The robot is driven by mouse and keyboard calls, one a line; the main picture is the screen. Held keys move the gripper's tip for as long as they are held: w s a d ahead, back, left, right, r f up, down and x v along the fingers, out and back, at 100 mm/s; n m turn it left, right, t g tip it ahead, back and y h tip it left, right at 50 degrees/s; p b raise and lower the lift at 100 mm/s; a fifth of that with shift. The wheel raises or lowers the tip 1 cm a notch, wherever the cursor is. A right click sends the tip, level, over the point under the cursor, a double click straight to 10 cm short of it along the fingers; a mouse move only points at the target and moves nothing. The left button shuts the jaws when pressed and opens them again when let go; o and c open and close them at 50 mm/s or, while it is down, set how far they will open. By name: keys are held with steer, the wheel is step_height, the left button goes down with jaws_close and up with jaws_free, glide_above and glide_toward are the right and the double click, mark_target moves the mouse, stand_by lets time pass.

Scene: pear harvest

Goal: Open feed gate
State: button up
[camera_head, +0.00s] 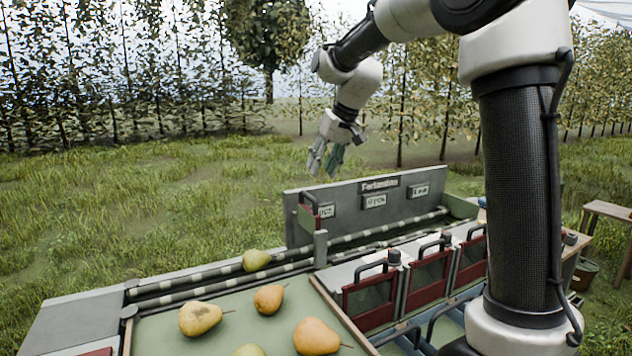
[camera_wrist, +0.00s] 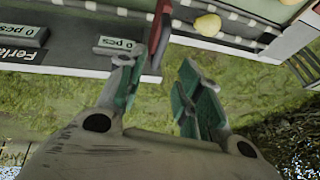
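What looks like the feed gate (camera_head: 308,218), a small red-edged panel with a dark handle, stands upright by a grey post across the roller conveyor. In the wrist view, a red bar (camera_wrist: 160,28), apparently part of this gate, shows beyond the gap between my fingers. My gripper (camera_head: 324,168) hangs above the back panel, higher than the gate and apart from it. Its green-padded fingers (camera_wrist: 158,68) are spread with nothing between them. A pear (camera_head: 256,260) rests on the rollers just left of the gate; it also shows in the wrist view (camera_wrist: 207,25).
Several pears lie on the green tray (camera_head: 240,310) at the front. Three red-framed gates with dark handles (camera_head: 428,278) stand right of the tray. The grey back panel (camera_head: 350,212) carries small count displays. Grass surrounds the machine; a wooden table (camera_head: 610,210) stands at right.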

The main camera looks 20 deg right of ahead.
steer(key=v, duration=0.3)
stand_by(0.4)
steer(key=s+d+f+h, duration=0.1)
steer(key=s+d+f, duration=0.1)
steer(key=s, duration=0.9)
steer(key=s+d+f+m+h, duration=0.1)
steer(key=s+d+f, duration=0.2)
steer(key=s, duration=0.8)
steer(key=s+d+f+h, duration=0.1)
steer(key=s+d+f, duration=0.2)
steer(key=s+d, duration=0.3)
steer(key=s, duration=0.5)
steer(key=shift+s+f+m, duration=0.2)
steer(key=shift+s+m, duration=0.1)
steer(key=shift+m, duration=0.1)
